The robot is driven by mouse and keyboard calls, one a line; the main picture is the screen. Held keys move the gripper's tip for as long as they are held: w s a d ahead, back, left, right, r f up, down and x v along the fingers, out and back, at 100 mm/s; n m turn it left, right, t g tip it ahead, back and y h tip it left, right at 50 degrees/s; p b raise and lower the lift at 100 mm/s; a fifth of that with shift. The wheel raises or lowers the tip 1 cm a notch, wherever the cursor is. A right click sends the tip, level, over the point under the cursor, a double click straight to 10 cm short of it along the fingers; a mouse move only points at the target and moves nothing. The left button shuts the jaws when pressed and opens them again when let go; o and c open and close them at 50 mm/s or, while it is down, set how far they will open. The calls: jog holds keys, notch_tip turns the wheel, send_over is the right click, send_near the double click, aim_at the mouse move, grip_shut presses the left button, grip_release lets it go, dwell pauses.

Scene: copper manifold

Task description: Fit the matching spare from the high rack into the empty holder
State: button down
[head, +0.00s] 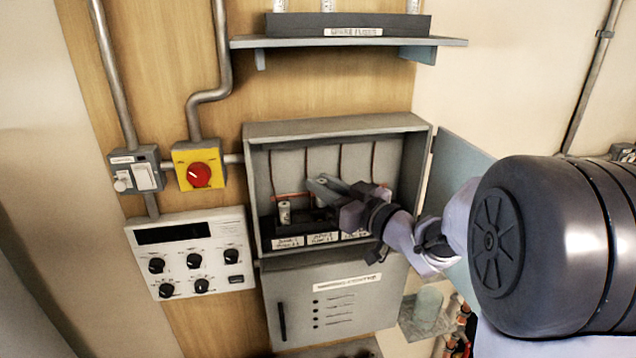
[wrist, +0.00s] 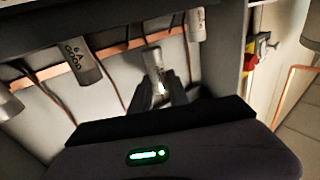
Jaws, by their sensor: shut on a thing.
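My gripper (head: 328,188) reaches into the open grey fuse cabinet (head: 256,185), near the row of holders. In the wrist view its dark fingers (wrist: 160,92) are shut on a pale cylindrical fuse (wrist: 155,66). I cannot tell whether this fuse is seated in a holder. A fuse marked 6 A GOOD (wrist: 87,64) stands to its left in the wrist view, and another fuse (wrist: 196,24) to its right. In the head view one fuse (head: 284,213) stands in the left holder. My gripper and arm hide much of the other holders. The high rack (head: 300,27) holds several spares, with a gap toward the right.
The high shelf (head: 440,42) juts out above the cabinet. The cabinet door (head: 458,165) stands open at the right, behind my arm. A red rotary switch (head: 199,175) and a knob panel (head: 190,262) are on the left. Copper wires run inside the cabinet.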

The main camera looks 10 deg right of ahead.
aim_at(321, 205)
jog(key=shift+w+a+f+b, duration=0.1)
jog(key=shift+w+f+b, duration=0.1)
jog(key=shift+f, duration=0.25)
jog(key=shift+w+a+f+b, duration=0.1)
jog(key=shift+w+f+b, duration=0.05)
jog(key=shift+f, duration=0.3)
jog(key=shift+s+d+f, duration=0.1)
jog(key=shift+s+f, duration=0.15)
jog(key=shift+s, duration=0.05)
jog(key=shift+w+b, duration=0.2)
jog(key=shift+b, duration=0.2)
jog(key=shift+s+f, duration=0.1)
jog(key=shift+f, duration=0.05)
jog(key=shift+f+b, duration=1)
jog(key=shift+b, duration=0.2)
jog(key=c, duration=1.2)
grip_release()
